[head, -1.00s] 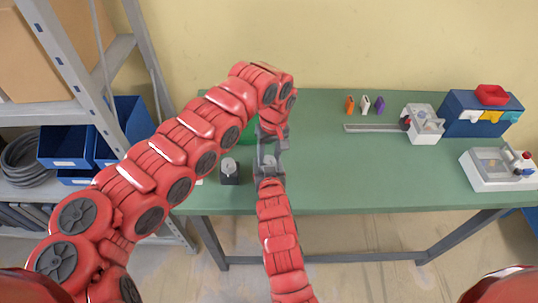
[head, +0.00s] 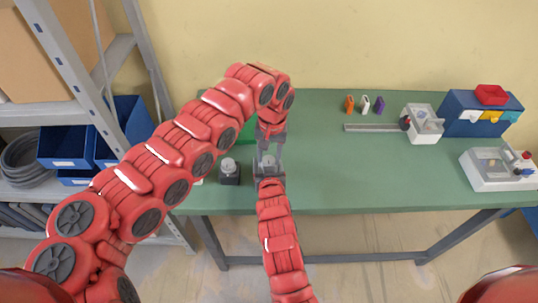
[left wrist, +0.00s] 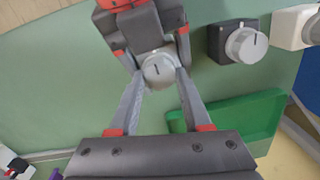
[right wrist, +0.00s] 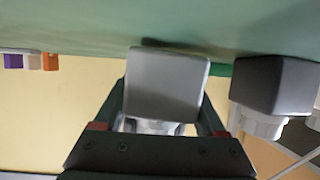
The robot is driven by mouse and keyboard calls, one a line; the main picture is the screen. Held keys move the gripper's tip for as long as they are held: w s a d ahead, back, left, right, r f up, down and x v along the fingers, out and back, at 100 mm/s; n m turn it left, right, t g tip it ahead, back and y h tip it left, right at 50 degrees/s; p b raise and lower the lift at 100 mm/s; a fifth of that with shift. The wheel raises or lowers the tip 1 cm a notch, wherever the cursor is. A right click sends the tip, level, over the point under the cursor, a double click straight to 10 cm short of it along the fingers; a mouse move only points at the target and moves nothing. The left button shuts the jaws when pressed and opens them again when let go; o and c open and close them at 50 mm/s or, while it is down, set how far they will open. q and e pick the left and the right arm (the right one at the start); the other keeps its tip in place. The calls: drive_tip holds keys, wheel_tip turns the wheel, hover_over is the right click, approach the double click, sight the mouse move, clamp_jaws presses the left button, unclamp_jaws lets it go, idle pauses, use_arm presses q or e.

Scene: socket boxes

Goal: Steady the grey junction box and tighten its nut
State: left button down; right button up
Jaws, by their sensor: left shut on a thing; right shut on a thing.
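The grey junction box (right wrist: 167,85) sits between the fingers of my right gripper (right wrist: 168,122), which is shut on its sides. Its round grey nut (left wrist: 158,68), with a dark mark on top, is on the box and faces the left wrist camera. My left gripper (left wrist: 158,76) is shut on the nut from above, one finger on each side. In the head view the two grippers meet over the box near the table's front edge, with the nut (head: 268,160) between them. The box body is mostly hidden there by my grippers.
A dark box (head: 229,172) with a grey knob stands close on the left, and a white box (left wrist: 292,27) beyond it. A green tray (left wrist: 235,118) lies behind. Small coloured pieces (head: 364,104), a grey rail (head: 374,128) and fixtures (head: 497,168) stand right. The table's middle right is clear.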

sight(271, 158)
idle(0.3)
use_arm(q)
drive_tip(key=shift+c, duration=1.7)
unclamp_jaws()
wheel_tip(271, 158, up, 12)
drive_tip(key=shift+w+d, duration=0.2)
drive_tip(key=shift+d, duration=0.15)
use_arm(e)
drive_tip(key=o, duration=1.5)
drive_tip(key=shift+s, duration=0.1)
